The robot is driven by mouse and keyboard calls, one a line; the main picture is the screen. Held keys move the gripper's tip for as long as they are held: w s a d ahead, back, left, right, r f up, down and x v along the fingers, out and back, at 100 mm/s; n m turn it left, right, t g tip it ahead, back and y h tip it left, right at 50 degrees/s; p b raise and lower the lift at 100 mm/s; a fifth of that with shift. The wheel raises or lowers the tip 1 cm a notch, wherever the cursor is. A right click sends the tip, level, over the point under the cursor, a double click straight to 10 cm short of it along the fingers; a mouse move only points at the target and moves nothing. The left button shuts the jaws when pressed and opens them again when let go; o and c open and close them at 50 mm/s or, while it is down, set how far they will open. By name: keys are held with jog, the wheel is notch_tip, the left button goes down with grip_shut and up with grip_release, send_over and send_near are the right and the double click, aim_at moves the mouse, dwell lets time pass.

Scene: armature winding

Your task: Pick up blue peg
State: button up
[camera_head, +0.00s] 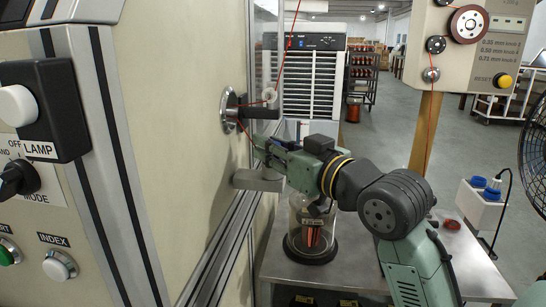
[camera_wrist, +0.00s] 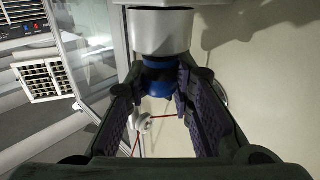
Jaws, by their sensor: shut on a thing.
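The blue peg (camera_wrist: 158,82) is between the padded fingers of my gripper (camera_wrist: 160,93) in the wrist view. The fingers are shut on it. A grey cylindrical part (camera_wrist: 160,32) adjoins the blue part at the top of that view; I cannot tell if it belongs to the peg or to a holder. In the head view my gripper (camera_head: 258,148) is beside the machine panel, just above a grey rounded bracket (camera_head: 257,181). The peg itself cannot be made out there.
A dark horizontal spindle (camera_head: 258,113) with red wire projects from the panel (camera_head: 190,130) just above my gripper. A glass jar (camera_head: 311,240) stands on the metal table (camera_head: 375,270) below my arm. A fan (camera_head: 536,145) stands at the far right.

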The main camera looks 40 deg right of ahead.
grip_shut()
jog(key=shift+r, duration=0.15)
